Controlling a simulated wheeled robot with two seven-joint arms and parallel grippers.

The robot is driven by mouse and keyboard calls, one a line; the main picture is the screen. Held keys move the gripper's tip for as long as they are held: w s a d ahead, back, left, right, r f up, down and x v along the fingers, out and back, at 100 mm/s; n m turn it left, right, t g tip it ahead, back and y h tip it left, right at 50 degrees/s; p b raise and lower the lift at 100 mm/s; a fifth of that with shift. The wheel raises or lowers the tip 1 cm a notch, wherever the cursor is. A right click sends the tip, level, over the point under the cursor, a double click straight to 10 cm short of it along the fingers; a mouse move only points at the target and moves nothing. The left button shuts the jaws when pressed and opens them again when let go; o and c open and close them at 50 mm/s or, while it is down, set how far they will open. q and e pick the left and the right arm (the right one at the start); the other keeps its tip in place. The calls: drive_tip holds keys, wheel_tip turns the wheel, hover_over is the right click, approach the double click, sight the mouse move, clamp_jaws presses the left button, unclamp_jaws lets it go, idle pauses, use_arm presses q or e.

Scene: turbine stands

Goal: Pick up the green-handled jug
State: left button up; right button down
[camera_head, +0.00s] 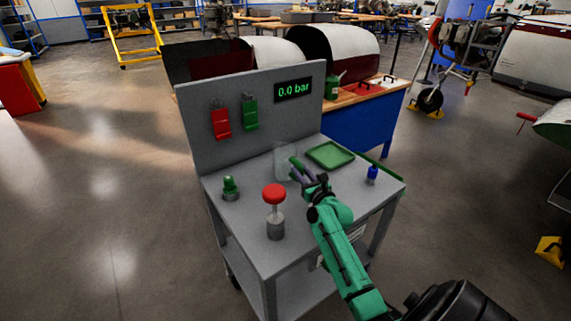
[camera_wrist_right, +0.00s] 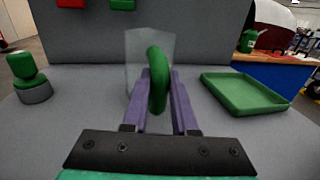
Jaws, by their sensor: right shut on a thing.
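The green-handled jug (camera_head: 283,164) is a clear, see-through vessel on the grey bench, near the bench's back panel. Its green handle (camera_wrist_right: 157,80) faces me in the right wrist view, with the clear body (camera_wrist_right: 135,55) behind it. My right gripper (camera_head: 299,171) reaches in from the right. Its two purple fingers (camera_wrist_right: 158,98) are shut on the green handle, one on each side. I cannot tell whether the jug's base touches the bench. My left gripper is not in view.
A green tray (camera_head: 330,154) lies right of the jug. A red mushroom knob (camera_head: 274,194) stands in front. A green knob (camera_head: 230,187) is at the left and a blue one (camera_head: 372,174) at the right. The panel's display (camera_head: 293,90) reads 0.0 bar.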

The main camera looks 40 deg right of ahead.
idle(0.4)
wheel_tip(320, 180, up, 8)
drive_tip(key=shift+f+p, duration=0.1)
drive_tip(key=shift+p, duration=0.85)
wheel_tip(320, 180, up, 12)
drive_tip(key=c, duration=1.3)
unclamp_jaws()
clamp_jaws()
